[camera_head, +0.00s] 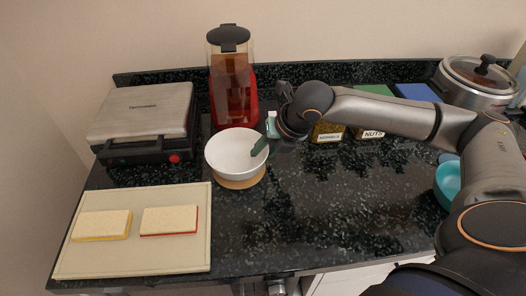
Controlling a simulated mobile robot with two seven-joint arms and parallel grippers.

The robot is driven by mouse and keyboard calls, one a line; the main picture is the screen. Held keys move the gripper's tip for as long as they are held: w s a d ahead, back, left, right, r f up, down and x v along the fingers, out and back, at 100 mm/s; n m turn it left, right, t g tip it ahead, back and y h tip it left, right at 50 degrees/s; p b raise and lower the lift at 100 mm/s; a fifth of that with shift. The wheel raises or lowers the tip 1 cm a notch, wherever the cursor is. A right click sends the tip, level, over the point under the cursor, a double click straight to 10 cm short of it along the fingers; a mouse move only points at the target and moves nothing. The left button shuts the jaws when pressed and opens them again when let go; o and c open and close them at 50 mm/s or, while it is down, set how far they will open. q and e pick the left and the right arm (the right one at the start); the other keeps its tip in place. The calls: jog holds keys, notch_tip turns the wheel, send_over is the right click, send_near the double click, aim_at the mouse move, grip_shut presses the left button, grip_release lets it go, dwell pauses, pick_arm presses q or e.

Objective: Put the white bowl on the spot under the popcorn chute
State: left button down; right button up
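The white bowl (228,155) is in front of the red popcorn machine (234,105), near its base. A round tan spot (240,184) shows below the bowl's front and right side; the bowl hides the rest of it. The bowl looks raised a little above the spot, though I cannot tell the gap exactly. My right gripper (266,137) is at the bowl's right rim, one finger inside the bowl and the other outside, and looks shut on the rim. My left gripper is not in view.
A sandwich press (146,115) stands left of the machine. A cutting board (140,257) with two sponge-like blocks lies front left. Labelled containers (370,132) stand behind my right arm. A pot (478,80) and teal bowl (446,184) are right. The middle counter is clear.

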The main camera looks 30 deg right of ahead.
jog(key=p+v, duration=0.1)
jog(key=v, duration=0.9)
jog(key=shift+s+r, duration=0.2)
jog(key=shift+r, duration=0.1)
